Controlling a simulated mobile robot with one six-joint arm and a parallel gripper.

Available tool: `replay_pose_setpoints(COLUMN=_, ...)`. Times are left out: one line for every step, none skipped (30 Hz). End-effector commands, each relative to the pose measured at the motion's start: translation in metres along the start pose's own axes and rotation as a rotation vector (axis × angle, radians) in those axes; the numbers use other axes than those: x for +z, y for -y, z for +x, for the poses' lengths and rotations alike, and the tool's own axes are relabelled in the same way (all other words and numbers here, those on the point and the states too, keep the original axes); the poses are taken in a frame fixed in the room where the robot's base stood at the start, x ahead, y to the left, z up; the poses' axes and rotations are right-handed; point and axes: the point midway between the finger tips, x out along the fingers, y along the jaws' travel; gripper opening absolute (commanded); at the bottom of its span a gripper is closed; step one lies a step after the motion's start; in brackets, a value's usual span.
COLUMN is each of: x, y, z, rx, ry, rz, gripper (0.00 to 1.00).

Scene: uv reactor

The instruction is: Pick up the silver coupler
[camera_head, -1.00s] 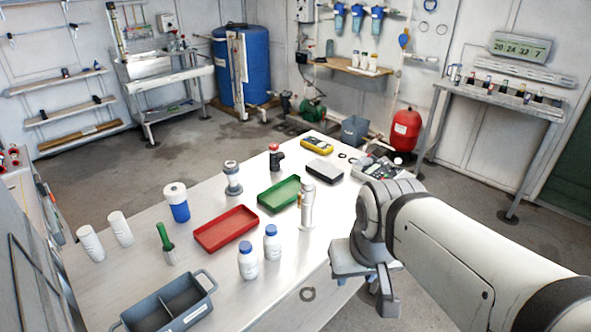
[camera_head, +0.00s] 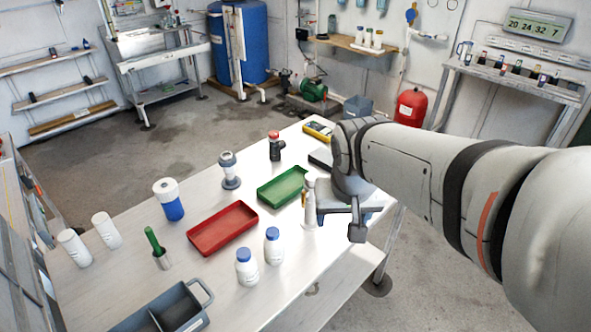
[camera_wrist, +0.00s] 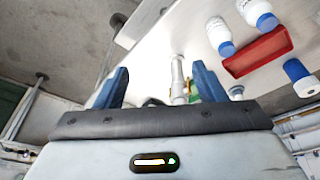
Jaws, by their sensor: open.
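The silver coupler (camera_head: 309,207) appears to be the slim, pale metallic cylinder standing upright on the bench, right of the green tray. It also shows in the wrist view (camera_wrist: 178,75), beyond and between my blue fingers, nearer the right one. My gripper (camera_head: 338,218) is open and empty, just right of the coupler in the head view. In the wrist view my gripper (camera_wrist: 160,68) has a wide gap between its fingers. I cannot tell whether a finger touches the coupler. An amber item behind the coupler is mostly hidden.
A green tray (camera_head: 283,202) and a red tray (camera_head: 191,239) lie left of the coupler. Two white bottles with blue caps (camera_head: 247,277) (camera_head: 273,256) stand nearer the front. A grey flanged fitting (camera_head: 229,170) stands farther back. A yellow meter (camera_head: 316,131) lies near the back edge.

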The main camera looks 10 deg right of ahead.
Motion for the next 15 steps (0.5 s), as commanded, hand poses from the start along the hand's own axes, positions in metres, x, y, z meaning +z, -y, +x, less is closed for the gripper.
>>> replay_pose_setpoints(x=-0.021, y=0.003, z=0.015, rx=0.019, ry=0.003, rz=0.039, gripper=0.68)
replay_pose_setpoints(x=-0.033, y=0.004, z=0.021, rx=0.03, ry=-0.002, rz=0.068, gripper=0.7)
replay_pose_setpoints(x=-0.05, y=0.007, z=0.031, rx=0.044, ry=-0.008, rz=0.106, gripper=0.7)
replay_pose_setpoints(x=-0.063, y=0.009, z=0.038, rx=0.055, ry=-0.014, rz=0.133, gripper=0.7)
replay_pose_setpoints(x=-0.075, y=0.012, z=0.045, rx=0.064, ry=-0.021, rz=0.161, gripper=0.7)
replay_pose_setpoints(x=-0.091, y=0.015, z=0.056, rx=0.076, ry=-0.029, rz=0.196, gripper=0.7)
replay_pose_setpoints(x=-0.102, y=0.018, z=0.064, rx=0.084, ry=-0.036, rz=0.22, gripper=0.7)
replay_pose_setpoints(x=-0.112, y=0.021, z=0.071, rx=0.09, ry=-0.044, rz=0.243, gripper=0.7)
replay_pose_setpoints(x=-0.125, y=0.025, z=0.081, rx=0.098, ry=-0.054, rz=0.273, gripper=0.7)
replay_pose_setpoints(x=-0.133, y=0.027, z=0.088, rx=0.103, ry=-0.06, rz=0.293, gripper=0.7)
replay_pose_setpoints(x=-0.141, y=0.03, z=0.094, rx=0.107, ry=-0.066, rz=0.311, gripper=0.7)
replay_pose_setpoints(x=-0.149, y=0.033, z=0.101, rx=0.111, ry=-0.074, rz=0.332, gripper=0.7)
replay_pose_setpoints(x=-0.155, y=0.035, z=0.106, rx=0.114, ry=-0.079, rz=0.345, gripper=0.7)
replay_pose_setpoints(x=-0.159, y=0.037, z=0.11, rx=0.115, ry=-0.083, rz=0.357, gripper=0.7)
replay_pose_setpoints(x=-0.164, y=0.038, z=0.115, rx=0.118, ry=-0.087, rz=0.369, gripper=0.7)
